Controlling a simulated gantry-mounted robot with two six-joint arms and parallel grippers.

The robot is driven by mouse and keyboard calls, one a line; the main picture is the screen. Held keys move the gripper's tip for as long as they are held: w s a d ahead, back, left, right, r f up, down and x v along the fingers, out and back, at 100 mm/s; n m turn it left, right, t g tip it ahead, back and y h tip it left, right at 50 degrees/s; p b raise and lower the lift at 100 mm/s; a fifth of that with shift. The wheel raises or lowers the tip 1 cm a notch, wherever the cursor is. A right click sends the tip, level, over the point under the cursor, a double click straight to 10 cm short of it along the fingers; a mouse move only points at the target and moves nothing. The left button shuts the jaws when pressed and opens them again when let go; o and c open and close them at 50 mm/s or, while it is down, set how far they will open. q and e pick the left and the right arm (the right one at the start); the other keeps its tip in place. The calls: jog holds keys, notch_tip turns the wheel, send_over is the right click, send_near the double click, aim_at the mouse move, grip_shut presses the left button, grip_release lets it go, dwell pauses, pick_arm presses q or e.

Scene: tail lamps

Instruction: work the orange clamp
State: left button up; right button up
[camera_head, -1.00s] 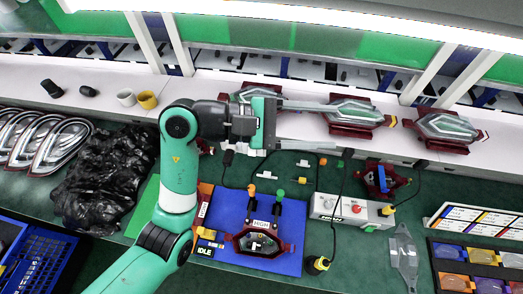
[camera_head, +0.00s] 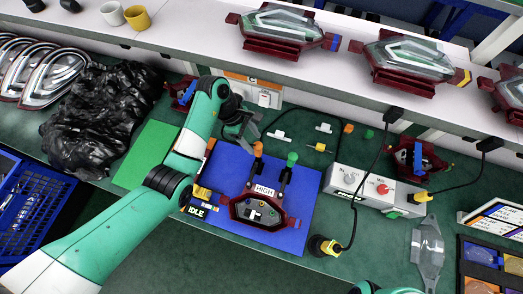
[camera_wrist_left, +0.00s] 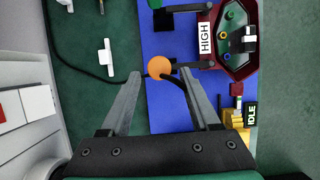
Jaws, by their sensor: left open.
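The orange clamp (camera_head: 257,150) is a dark lever with a round orange knob at the back edge of the blue mat (camera_head: 228,170). It stands upright beside a green-knobbed clamp (camera_head: 291,160), behind the dark red lamp fixture (camera_head: 257,212) labelled HIGH. My left gripper (camera_head: 244,132) is open just behind and left of the orange knob. In the left wrist view the orange knob (camera_wrist_left: 160,67) appears between the two spread fingertips, with no clear contact. The clamp's lower part is partly hidden there. My right gripper is out of view.
A grey switch box (camera_head: 365,190) with a red button stands to the right, with black cables. Small white, orange and green pieces lie behind the clamps. A black crumpled bag (camera_head: 100,115) lies left. A shelf (camera_head: 190,45) holding red-framed lamps runs along the back.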

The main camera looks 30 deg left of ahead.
aim_at(261, 151)
pick_arm(q)
jog(key=b+x, duration=0.2)
jog(key=x, duration=0.5)
jog(key=shift+d+f, duration=0.2)
jog(key=shift+f, duration=0.15)
jog(key=shift+w, duration=0.1)
grip_shut()
jog(key=shift+r, duration=0.1)
dwell(0.7)
